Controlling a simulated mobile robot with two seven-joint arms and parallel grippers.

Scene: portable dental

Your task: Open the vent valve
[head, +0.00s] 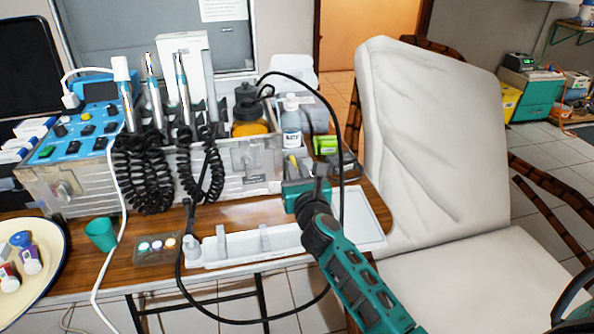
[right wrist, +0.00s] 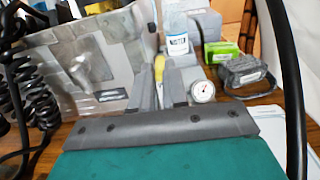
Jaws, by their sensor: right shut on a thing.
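A small yellow handle (right wrist: 159,67), which looks like the vent valve, stands at the front right corner of the metal dental unit (head: 225,165). A yellow part also shows there in the head view (head: 293,164). A round white pressure gauge (right wrist: 202,91) sits just right of the fingers in the right wrist view. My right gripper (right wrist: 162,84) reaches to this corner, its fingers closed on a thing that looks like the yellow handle. The fingers hide its lower part. In the head view, the right gripper (head: 318,178) partly covers the spot. My left gripper is not in view.
A white bottle (head: 291,125) and a green box (head: 326,145) stand behind the right gripper. A black hose (head: 341,150) loops around the arm. Coiled black cords (head: 145,170) hang at left; a white chair (head: 440,150) stands right.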

